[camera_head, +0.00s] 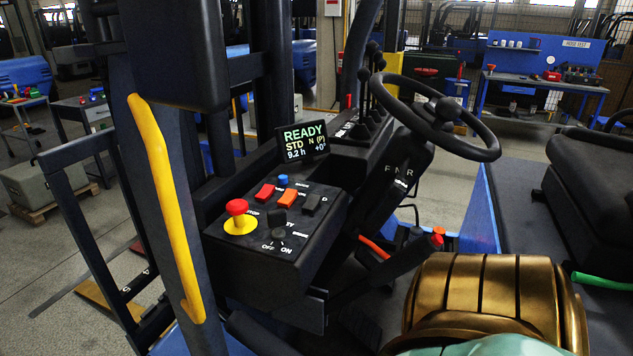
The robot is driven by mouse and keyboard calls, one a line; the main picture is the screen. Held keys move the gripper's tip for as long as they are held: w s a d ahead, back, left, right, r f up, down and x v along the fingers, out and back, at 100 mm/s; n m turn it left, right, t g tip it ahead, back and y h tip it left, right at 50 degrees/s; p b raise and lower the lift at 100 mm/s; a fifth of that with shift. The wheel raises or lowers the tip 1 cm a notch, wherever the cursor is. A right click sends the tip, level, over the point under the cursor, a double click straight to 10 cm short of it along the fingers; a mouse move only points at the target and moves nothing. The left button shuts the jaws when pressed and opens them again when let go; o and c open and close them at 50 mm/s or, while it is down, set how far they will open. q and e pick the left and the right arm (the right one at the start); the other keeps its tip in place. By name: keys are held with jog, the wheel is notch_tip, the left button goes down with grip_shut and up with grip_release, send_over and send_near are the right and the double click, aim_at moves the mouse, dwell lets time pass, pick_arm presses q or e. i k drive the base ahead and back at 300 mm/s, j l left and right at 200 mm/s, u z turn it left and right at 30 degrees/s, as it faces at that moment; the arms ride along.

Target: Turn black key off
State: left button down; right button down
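The black key (279,234) is a small dark knob at the front of the black console (263,272), just above the white OFF and ON labels. Its exact pointing direction is too small to tell. A small screen (303,142) behind the console is lit and reads READY, STD N (P), 9.2 h. Neither of my grippers is in view.
A red stop button (237,208) on a yellow base sits left of the key. Red (265,192), orange (287,198) and black (313,204) switches lie behind it.

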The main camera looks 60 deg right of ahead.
aim_at(277, 219)
jog(key=z, duration=1.65)
jog(key=i+j, duration=0.1)
jog(key=j, duration=0.2)
jog(key=i+j, duration=0.15)
jog(key=j, duration=0.15)
jog(key=i+j, duration=0.1)
jog(key=j, duration=0.2)
jog(key=j+z, duration=0.1)
jog(key=z, duration=0.3)
jog(key=j+z, duration=0.15)
jog(key=z, duration=0.25)
jog(key=j+z, duration=0.15)
jog(key=z, duration=0.25)
jog(key=j+z, duration=0.15)
jog(key=z, duration=0.2)
